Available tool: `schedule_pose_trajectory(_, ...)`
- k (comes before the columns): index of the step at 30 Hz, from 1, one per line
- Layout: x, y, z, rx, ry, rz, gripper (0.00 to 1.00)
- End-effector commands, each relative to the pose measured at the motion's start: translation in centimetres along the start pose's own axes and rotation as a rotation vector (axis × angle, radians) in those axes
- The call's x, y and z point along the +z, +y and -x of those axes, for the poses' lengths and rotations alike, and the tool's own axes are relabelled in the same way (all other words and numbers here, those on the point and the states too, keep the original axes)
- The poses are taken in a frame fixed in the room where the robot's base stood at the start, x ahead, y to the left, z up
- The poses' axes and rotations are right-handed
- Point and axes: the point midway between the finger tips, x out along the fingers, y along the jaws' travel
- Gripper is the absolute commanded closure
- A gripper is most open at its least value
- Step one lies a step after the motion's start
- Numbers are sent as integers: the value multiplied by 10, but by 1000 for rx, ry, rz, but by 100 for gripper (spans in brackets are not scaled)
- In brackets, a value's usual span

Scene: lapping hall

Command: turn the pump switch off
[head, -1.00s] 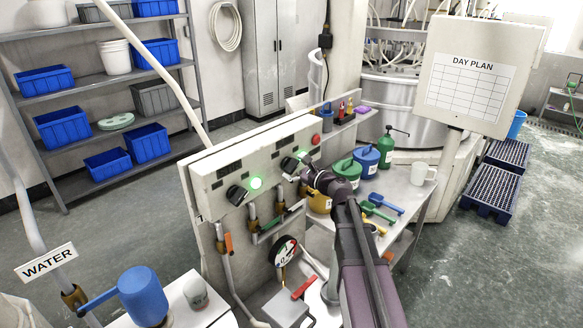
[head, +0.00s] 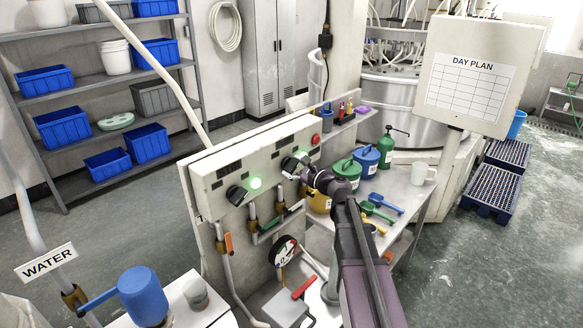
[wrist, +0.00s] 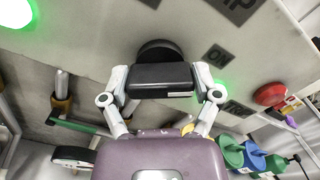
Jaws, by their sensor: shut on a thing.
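The pump switch is a black knob with a bar grip on the pale control panel (head: 205,178). It shows in the head view (head: 291,163), partly behind my gripper, and in the wrist view (wrist: 160,78). My gripper (wrist: 161,84) is shut on the knob's bar, one finger at each end. A label ending in "MP" stands above right of the knob, and an "ON" label sits right of it. A green lamp (wrist: 223,86) glows beside the right finger. The bar lies nearly level in the wrist view.
A second black knob (head: 237,194) with a lit green lamp (head: 255,183) sits left on the panel. A red button (head: 316,138) is at its right end. Below are pipes, a gauge (head: 284,252) and valve handles. Bottles and jugs crowd the bench (head: 408,190) at right.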

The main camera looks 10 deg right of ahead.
Motion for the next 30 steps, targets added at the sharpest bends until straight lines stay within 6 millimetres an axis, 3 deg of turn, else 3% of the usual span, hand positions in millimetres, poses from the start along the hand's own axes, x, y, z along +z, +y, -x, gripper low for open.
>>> schedule_pose_trajectory(11, 0, 3, 1, 6, 0, 238, 68)
schedule_pose_trajectory(30, -1, 6, 2, 6, 0, 819, 68)
